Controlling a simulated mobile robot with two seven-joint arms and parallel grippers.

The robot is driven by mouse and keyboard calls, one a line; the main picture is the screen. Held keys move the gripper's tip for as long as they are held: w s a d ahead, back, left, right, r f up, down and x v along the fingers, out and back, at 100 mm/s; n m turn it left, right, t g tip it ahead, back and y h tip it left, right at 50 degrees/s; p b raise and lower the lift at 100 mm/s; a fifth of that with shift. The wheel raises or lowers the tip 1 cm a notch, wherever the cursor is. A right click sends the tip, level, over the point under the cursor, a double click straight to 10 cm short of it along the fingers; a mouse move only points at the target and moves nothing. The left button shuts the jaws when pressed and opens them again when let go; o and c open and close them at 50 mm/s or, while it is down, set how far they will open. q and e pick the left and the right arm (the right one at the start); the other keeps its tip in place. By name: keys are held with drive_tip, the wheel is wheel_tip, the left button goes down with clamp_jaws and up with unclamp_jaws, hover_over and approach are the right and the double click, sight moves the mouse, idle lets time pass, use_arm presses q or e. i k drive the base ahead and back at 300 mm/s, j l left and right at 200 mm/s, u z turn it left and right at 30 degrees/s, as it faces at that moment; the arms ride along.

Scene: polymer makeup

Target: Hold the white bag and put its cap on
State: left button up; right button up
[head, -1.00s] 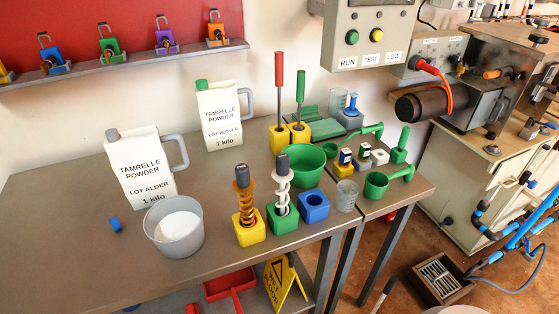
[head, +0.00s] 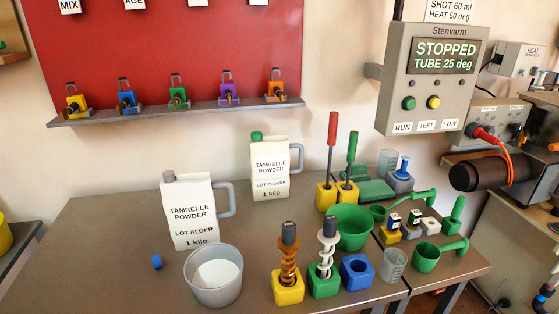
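Two white bags stand upright on the table. The nearer one, lot Alder (head: 190,222), has a grey handle and a grey spout or cap (head: 169,177) at its top left; I cannot tell which. The farther one, lot Plover (head: 270,172), has a grey handle and a green cap (head: 256,135) on top. Neither of my grippers shows in the head view.
A grey tub (head: 228,284) of white powder stands in front of the lot Alder bag. Augers in yellow and green blocks, a blue block (head: 356,271), a green bowl (head: 352,238) and scoops crowd the right side. The table's left part (head: 85,245) is clear.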

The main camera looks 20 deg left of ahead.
sight(189, 203)
drive_tip(key=u, duration=1.4)
